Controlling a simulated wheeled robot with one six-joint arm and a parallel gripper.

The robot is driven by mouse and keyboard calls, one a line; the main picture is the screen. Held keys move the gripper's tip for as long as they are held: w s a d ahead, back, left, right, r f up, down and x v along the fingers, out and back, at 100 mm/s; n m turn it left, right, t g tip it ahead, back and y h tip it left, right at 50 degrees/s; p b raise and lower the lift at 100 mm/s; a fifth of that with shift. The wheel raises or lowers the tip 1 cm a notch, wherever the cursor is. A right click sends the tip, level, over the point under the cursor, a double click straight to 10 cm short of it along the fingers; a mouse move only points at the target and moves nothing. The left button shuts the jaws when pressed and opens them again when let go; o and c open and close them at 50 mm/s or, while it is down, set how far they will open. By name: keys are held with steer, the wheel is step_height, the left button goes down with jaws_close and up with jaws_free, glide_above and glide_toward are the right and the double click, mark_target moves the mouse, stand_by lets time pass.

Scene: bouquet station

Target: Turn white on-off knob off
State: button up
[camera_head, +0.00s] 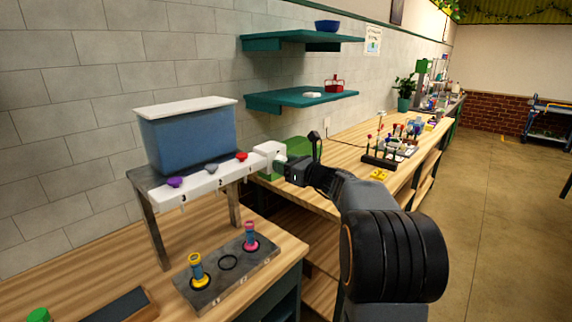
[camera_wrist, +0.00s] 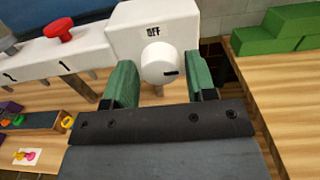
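The box also shows in the head view (camera_head: 267,153), at the right end of the white numbered strip. My gripper (camera_wrist: 163,78) is open, with one green finger left of the knob and one right of it. Gaps show between the knob and both fingers, so they appear not to touch it. In the head view my gripper (camera_head: 290,169) is at the box's front and hides the knob.
A blue tank (camera_head: 190,138) with a white lid stands on a raised stand behind the strip. Purple, grey and red knobs (camera_head: 241,156) sit along the strip. Below, a dark holder (camera_head: 228,262) has yellow and pink items. Green blocks (camera_wrist: 285,28) lie right of the box.

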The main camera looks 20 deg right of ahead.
steer(key=c, duration=0.6)
steer(key=shift+c, duration=0.2)
steer(key=shift+f+n+b, duration=0.15)
steer(key=shift+n+b, duration=0.25)
steer(key=shift+b, duration=0.2)
steer(key=shift+n+b, duration=8.6)
steer(key=shift+b, duration=0.7)
steer(key=o, duration=0.9)
